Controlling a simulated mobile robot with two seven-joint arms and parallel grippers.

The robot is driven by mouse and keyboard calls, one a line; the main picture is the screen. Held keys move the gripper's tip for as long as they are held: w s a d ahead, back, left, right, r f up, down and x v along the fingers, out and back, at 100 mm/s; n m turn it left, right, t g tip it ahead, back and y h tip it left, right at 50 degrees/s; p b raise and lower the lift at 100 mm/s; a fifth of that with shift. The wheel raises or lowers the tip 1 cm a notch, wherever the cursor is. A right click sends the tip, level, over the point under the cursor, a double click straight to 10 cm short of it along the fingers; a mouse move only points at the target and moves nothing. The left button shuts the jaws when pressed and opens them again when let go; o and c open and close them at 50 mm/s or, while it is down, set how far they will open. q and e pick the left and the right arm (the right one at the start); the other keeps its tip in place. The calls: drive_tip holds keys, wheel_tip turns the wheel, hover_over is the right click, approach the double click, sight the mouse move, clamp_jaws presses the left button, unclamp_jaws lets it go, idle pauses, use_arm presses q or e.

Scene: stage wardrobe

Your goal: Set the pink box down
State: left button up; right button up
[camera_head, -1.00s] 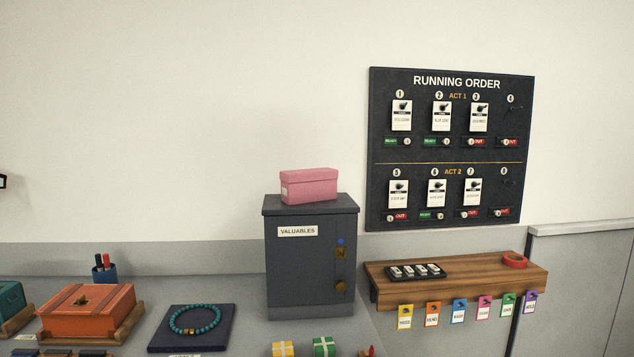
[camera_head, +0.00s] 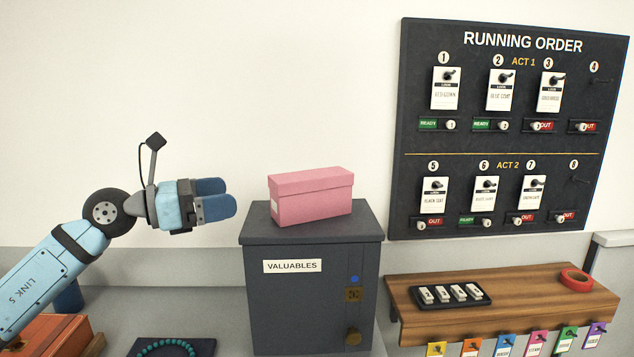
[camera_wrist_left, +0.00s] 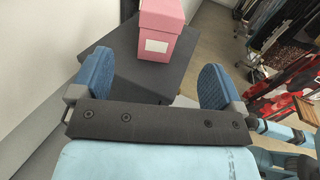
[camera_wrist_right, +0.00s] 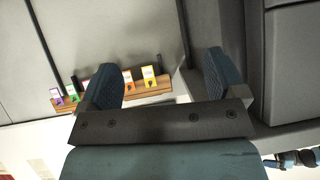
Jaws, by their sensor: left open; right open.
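The pink box (camera_head: 310,198) with a lid sits upright on top of the dark grey VALUABLES cabinet (camera_head: 312,300). My left gripper (camera_head: 215,200) is to the left of the box, pointing at it, with a clear gap between them. In the left wrist view the pink box (camera_wrist_left: 160,25) lies ahead between the two blue fingers, its white label facing me; the left gripper (camera_wrist_left: 155,80) is open and empty. My right gripper (camera_wrist_right: 165,85) shows only in its own wrist view, open and empty.
The RUNNING ORDER board (camera_head: 510,145) is on the wall. An orange box (camera_head: 50,338) and a bead necklace (camera_head: 167,347) are at lower left.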

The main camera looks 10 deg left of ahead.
sight(292, 176)
use_arm(q)
drive_tip(key=x, duration=0.2)
drive_tip(key=p+x, duration=0.1)
drive_tip(key=x, duration=0.2)
drive_tip(key=r+x, duration=0.1)
drive_tip(key=x, duration=0.1)
drive_tip(key=shift+w+d, duration=0.1)
drive_tip(key=shift+d, duration=0.2)
drive_tip(key=shift+w+d+p, duration=0.25)
drive_tip(key=shift+d+p, duration=0.1)
drive_tip(key=p+x, duration=0.1)
drive_tip(key=x, duration=0.4)
drive_tip(key=shift+c, duration=0.9)
drive_tip(key=c, duration=0.9)
use_arm(e)
drive_tip(key=shift+s+r, duration=0.25)
drive_tip(key=shift+r, duration=0.25)
drive_tip(key=shift+s+r, duration=0.25)
drive_tip(key=shift+r, duration=0.25)
use_arm(q)
drive_tip(key=shift+r, duration=0.1)
